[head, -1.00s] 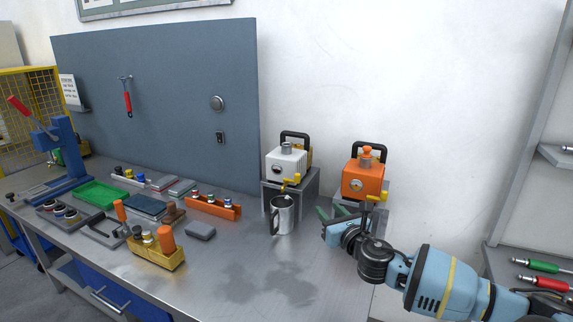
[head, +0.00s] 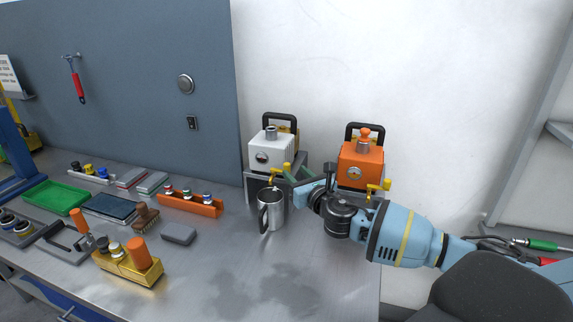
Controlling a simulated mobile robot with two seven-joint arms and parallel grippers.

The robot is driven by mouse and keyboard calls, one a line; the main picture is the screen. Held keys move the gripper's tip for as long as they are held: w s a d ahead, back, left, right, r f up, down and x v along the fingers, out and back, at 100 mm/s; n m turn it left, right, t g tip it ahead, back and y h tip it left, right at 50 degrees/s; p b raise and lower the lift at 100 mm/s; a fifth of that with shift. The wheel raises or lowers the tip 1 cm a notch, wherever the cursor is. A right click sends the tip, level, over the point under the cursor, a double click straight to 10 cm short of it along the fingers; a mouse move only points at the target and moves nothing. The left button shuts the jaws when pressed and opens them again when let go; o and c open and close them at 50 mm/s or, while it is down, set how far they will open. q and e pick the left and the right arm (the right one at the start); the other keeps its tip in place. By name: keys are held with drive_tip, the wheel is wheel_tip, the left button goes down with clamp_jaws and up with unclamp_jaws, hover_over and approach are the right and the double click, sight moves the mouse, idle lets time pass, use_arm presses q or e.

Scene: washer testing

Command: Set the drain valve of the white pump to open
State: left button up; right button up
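The white pump (head: 267,152) stands on a grey metal stand at the back of the bench, with a black handle and a round gauge on its front. Its yellow drain valve (head: 287,168) sits at the lower right of its front. A steel mug (head: 271,210) stands below the valve. My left gripper is not in view.
The orange pump (head: 360,163) with its own yellow valve (head: 376,186) stands just behind my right arm. An orange rack (head: 190,206), a grey block (head: 178,234) and a yellow holder (head: 125,268) lie left of the mug. The bench front is clear.

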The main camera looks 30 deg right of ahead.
sight(289, 166)
drive_tip(key=shift+w+d, duration=0.15)
drive_tip(key=shift+w, duration=1.45)
drive_tip(key=shift+w+d, duration=0.1)
drive_tip(key=shift+w, duration=1.5)
clamp_jaws()
